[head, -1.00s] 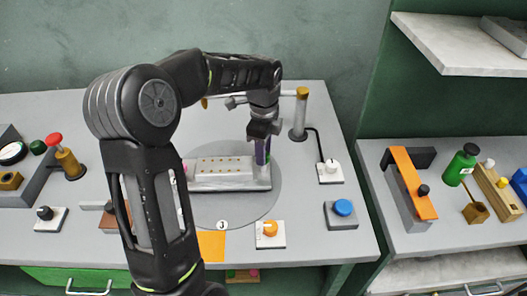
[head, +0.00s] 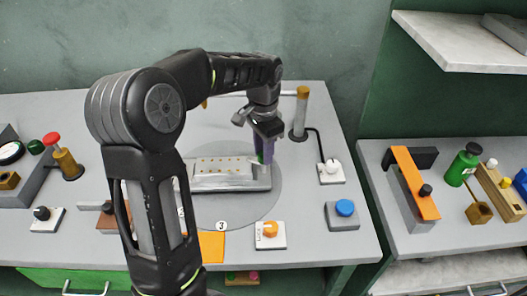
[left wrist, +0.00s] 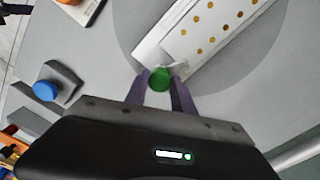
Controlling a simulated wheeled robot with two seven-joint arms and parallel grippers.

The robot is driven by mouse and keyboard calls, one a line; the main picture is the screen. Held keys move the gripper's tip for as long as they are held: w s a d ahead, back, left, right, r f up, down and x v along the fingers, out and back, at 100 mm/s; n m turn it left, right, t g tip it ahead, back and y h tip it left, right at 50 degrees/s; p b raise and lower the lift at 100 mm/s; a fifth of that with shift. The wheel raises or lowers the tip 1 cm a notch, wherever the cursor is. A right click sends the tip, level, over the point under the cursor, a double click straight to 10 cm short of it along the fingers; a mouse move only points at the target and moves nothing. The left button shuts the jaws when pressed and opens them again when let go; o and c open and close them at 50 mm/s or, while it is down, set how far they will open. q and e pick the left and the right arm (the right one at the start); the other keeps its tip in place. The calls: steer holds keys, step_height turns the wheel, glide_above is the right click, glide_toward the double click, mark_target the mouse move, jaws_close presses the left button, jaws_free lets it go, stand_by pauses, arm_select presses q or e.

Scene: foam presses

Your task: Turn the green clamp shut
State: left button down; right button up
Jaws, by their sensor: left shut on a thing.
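The green clamp (left wrist: 159,79) is a small round green piece at the end of the pale press (left wrist: 205,42), which has rows of gold dots. My left gripper (left wrist: 162,74) is shut on the clamp, with one purple finger on each side of it. In the head view the gripper (head: 264,158) points down at the right end of the press (head: 225,180). There the fingers mostly hide the clamp. My right gripper is not in view.
The press lies on a round grey disc (head: 225,212). A post with a gold top (head: 302,95) stands behind and right of the gripper. A white knob (head: 331,167), a blue button (head: 345,208) and an orange knob (head: 270,230) stand right and in front.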

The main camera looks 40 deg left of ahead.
arm_select(q)
steer(key=n, duration=0.5)
stand_by(0.4)
steer(key=c, duration=1.1)
jaws_free()
steer(key=shift+o, duration=0.2)
steer(key=shift+r+b, duration=0.5)
steer(key=shift+r, duration=3.45)
steer(key=shift+f, duration=0.1)
